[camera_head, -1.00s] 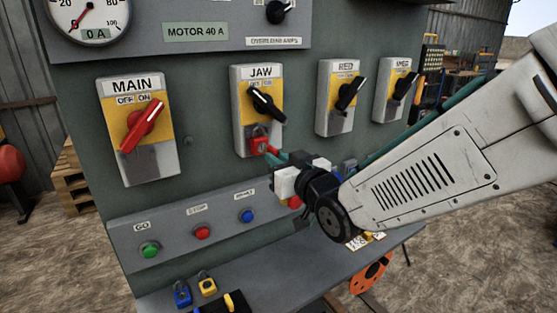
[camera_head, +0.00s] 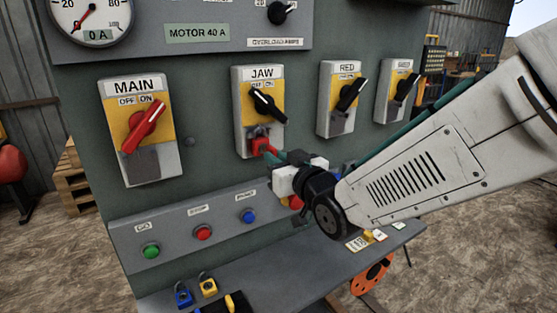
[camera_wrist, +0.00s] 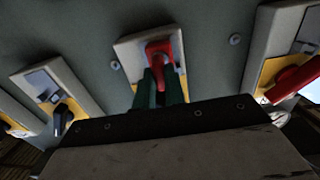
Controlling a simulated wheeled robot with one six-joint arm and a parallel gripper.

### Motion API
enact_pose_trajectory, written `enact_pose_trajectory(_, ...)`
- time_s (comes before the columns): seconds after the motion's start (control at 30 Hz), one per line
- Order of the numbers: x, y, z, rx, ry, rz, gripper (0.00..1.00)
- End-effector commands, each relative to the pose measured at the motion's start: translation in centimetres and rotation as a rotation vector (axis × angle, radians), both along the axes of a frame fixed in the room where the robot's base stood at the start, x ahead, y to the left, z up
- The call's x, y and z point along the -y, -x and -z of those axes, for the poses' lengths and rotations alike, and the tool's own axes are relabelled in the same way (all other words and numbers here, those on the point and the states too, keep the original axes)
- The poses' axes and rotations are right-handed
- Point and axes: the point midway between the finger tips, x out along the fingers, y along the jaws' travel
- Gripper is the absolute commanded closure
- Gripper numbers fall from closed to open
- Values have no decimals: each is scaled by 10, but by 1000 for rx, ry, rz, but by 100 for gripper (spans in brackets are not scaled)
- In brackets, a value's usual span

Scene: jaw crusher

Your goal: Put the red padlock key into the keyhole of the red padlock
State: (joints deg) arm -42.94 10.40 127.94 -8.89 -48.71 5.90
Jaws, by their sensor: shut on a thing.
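The red padlock (camera_head: 257,144) hangs at the lower part of the JAW switch box (camera_head: 240,128). My gripper (camera_head: 275,156) is right in front of it, with green fingers pointing at it. In the wrist view, my gripper (camera_wrist: 160,88) is shut on a small red piece between its fingers, the red padlock key (camera_wrist: 162,74). The red padlock also shows in the wrist view (camera_wrist: 163,48), just beyond the fingertips. Key and padlock overlap there in the same red, and the keyhole is hidden. I cannot tell whether the key is in the keyhole or only close to it.
The MAIN switch with a red handle (camera_head: 143,126) is to the left. The RED switch (camera_head: 340,98) and another switch (camera_head: 397,92) are to the right. A button ledge (camera_head: 180,226) lies below. Blue (camera_head: 184,296) and yellow (camera_head: 208,288) padlocks sit on the lower shelf.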

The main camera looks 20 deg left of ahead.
Motion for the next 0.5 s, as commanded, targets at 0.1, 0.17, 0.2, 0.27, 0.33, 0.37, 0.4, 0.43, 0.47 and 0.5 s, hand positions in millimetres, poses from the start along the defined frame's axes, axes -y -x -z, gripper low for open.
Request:
enact_pose_trajectory(0.1,-1,-1,0,0,0,0,100)
enact_pose_trajectory(0.17,-2,-1,0,0,0,0,100)
enact_pose_trajectory(0.2,-2,-2,0,-1,1,0,100)
enact_pose_trajectory(0.27,-3,-3,0,-1,1,0,100)
enact_pose_trajectory(0.33,-4,-3,0,-1,1,0,100)
enact_pose_trajectory(0.37,-5,-4,0,-1,1,0,100)
enact_pose_trajectory(0.4,-5,-4,0,0,0,0,100)
enact_pose_trajectory(0.43,-6,-5,0,0,0,0,100)
enact_pose_trajectory(0.47,-6,-5,0,0,0,0,100)
enact_pose_trajectory(0.5,-7,-6,0,0,0,0,100)
